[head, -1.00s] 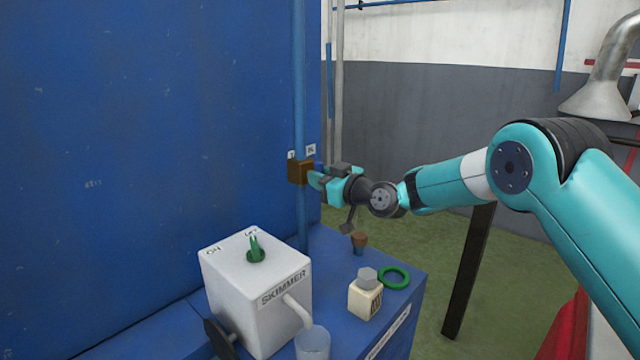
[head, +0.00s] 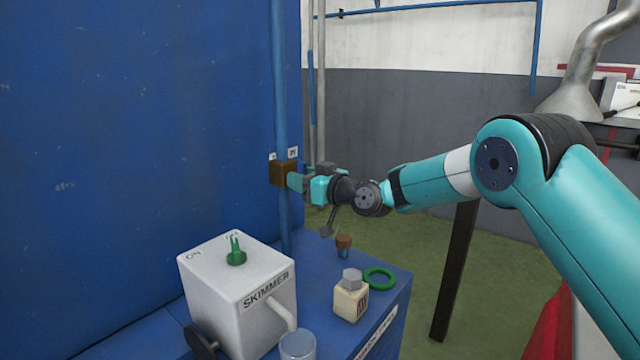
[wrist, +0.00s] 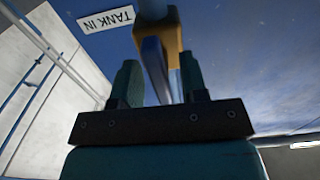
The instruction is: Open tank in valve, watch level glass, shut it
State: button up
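The tank in valve is a brass-brown block (head: 283,173) on the vertical blue pipe (head: 280,90) in the head view. In the wrist view its brass body (wrist: 172,38) is at top centre, with a blue lever (wrist: 156,68) coming toward me. My gripper (head: 298,182) is at the valve's right side; in the wrist view its two fingers (wrist: 160,82) stand apart on either side of the lever. Whether either finger touches the lever is unclear. A white "TANK IN" label (wrist: 106,19) reads upside down. I cannot make out a level glass.
Below is a blue bench top (head: 318,290) with a white skimmer box (head: 235,290), its green knob (head: 236,254), a clear cup (head: 298,346), a capped bottle (head: 350,297), a green ring (head: 380,279) and a brown-topped piece (head: 343,243). A dark post (head: 455,270) stands right.

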jog(key=b+v, duration=0.5)
jog(key=v, duration=1.2)
jog(key=shift+s+d, duration=0.1)
jog(key=s+a+r+g+h+p, duration=0.1)
jog(key=s+r+g+h+p, duration=0.15)
jog(key=s, duration=0.55)
jog(key=s+a+r+g+h+p, duration=0.1)
jog(key=s+a+r+g+p, duration=0.2)
jog(key=s, duration=0.4)
jog(key=s+d+f+m+g+h+p, duration=0.1)
jog(key=s+d, duration=0.4)
jog(key=s, duration=0.5)
jog(key=s+d+f+m+g+h+p, duration=0.1)
jog(key=s+d+m+g+h+p, duration=0.1)
jog(key=s, duration=0.8)
jog(key=d+g+h+p, duration=0.1)
jog(key=d+g+h, duration=0.1)
jog(key=d+h, duration=0.1)
jog(key=shift+d, duration=0.25)
jog(key=shift+s+r+g+h, duration=0.1)
jog(key=shift+g+h, duration=0.15)
